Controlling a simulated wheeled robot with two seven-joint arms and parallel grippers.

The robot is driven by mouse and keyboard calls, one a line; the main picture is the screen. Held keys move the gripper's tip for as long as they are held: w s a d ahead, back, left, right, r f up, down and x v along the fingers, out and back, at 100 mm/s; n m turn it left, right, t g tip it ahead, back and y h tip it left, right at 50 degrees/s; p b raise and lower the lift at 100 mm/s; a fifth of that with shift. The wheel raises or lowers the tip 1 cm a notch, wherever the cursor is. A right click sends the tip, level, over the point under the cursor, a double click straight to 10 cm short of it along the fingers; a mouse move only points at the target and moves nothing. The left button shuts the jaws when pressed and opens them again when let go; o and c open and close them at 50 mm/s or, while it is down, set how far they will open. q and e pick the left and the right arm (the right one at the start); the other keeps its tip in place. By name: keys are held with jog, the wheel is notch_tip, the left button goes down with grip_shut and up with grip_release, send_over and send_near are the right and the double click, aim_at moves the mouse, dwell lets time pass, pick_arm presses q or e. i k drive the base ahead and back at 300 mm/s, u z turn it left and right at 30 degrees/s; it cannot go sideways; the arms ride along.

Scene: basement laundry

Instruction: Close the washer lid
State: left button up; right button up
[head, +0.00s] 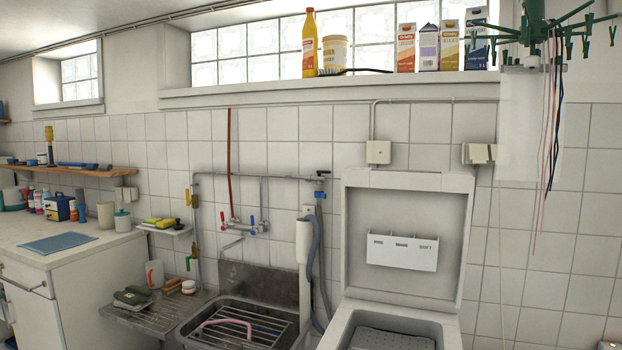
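The white top-loading washer (341,334) stands at the bottom right of centre in the head view, cut off by the lower edge. Its lid (408,208) is open and stands upright at the back of the machine, in front of the tiled wall. A white detergent dispenser (402,251) with three labelled sections is on the lid's inner face. The washer's opening is uncovered and a grey inner part (391,339) shows in it. Neither of my grippers can be made out in this view.
A metal sink (240,302) with a drainboard is left of the washer, with a grey hose and white pipe (304,255) between them. A green hanging dryer (545,33) with dangling cords is at the upper right. The space above the washer opening looks clear.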

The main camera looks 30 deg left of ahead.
aim_at(403, 231)
jog(key=u, duration=0.45)
jog(key=k, duration=0.65)
jog(key=u, duration=0.9)
jog(key=i, duration=0.85)
jog(key=u, duration=0.95)
jog(key=i, duration=1.25)
jog(key=z, duration=1.05)
jog(key=i, duration=0.95)
jog(key=z, duration=1.15)
